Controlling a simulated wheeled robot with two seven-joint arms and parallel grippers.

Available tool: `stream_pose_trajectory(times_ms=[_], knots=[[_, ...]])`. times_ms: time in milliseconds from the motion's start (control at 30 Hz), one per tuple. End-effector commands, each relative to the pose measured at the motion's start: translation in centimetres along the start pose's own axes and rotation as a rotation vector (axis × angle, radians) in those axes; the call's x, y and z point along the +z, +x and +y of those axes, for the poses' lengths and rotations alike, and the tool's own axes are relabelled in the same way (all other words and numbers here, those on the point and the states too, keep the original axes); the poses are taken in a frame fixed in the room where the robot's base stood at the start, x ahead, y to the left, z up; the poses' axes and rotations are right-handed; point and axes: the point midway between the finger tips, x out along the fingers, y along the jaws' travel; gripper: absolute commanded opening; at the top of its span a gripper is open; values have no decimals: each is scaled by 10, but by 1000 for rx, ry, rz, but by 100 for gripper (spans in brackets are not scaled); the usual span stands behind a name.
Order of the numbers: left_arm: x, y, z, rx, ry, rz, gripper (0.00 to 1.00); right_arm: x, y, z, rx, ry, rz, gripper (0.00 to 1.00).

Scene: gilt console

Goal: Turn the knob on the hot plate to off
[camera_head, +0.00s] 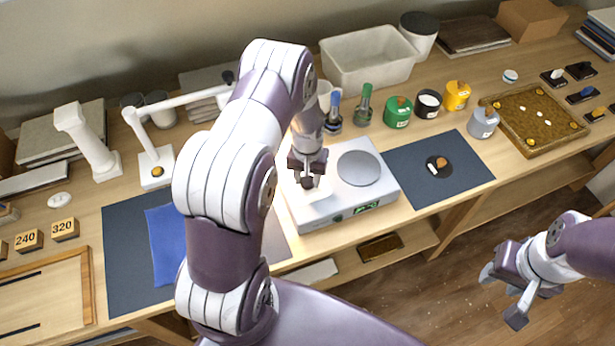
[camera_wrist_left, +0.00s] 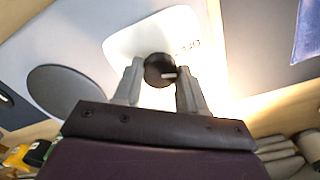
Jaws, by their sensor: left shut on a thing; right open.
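The white hot plate (camera_head: 346,212) stands on the wooden bench with a round grey plate (camera_head: 358,168) on top; that plate also shows in the left wrist view (camera_wrist_left: 66,95). My left gripper (camera_head: 307,182) points down over the left part of the hot plate. In the left wrist view its two fingers (camera_wrist_left: 160,82) are on either side of a round black knob (camera_wrist_left: 158,66) with a white mark, shut on it. Lettering beside the knob is only partly legible. My right gripper (camera_head: 506,290) is open and empty, off the bench's front at the right.
A dark mat (camera_head: 470,160) with a small black dish (camera_head: 438,166) lies right of the hot plate. Green, black and yellow jars stand behind it. A white lamp (camera_head: 157,165) and a blue cloth (camera_head: 168,245) are at the left. A white bin (camera_head: 370,62) stands behind.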

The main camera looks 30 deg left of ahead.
Motion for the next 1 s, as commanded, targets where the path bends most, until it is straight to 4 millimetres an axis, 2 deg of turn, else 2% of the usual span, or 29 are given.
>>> stream_pose_trajectory(times_ms=[500,1000], knots=[[-4,-2,0,3,-424,10,11,1,6,0,0,0,0,43],[-4,-3,0,4,-584,12,11,1,7,0,0,0,0,43]])
